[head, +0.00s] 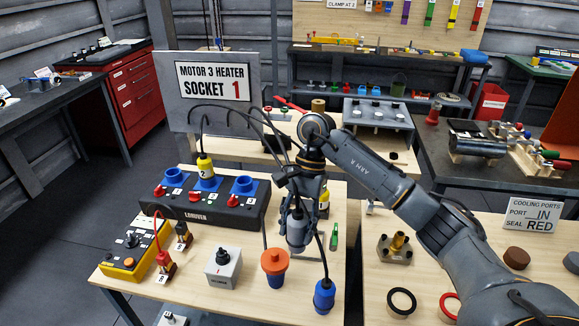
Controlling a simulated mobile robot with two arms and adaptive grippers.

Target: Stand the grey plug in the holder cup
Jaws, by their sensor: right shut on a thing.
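My right gripper (297,186) points down over the front table and is shut on the grey plug (298,231). The plug hangs roughly upright below the fingers, and dark cables run around it and the wrist. It appears above the table behind an orange-topped blue piece (274,262) and a blue piece (324,297). I cannot pick out the holder cup with certainty; it may be hidden behind the gripper or plug. My left gripper is not in view.
A black box marked LOUVER (213,212) has blue sockets, with a yellow plug (205,166) in the middle one. A grey switch box (223,268) and a yellow control box (135,250) stand left. A sign (212,92) stands behind. Bare wood lies at front left.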

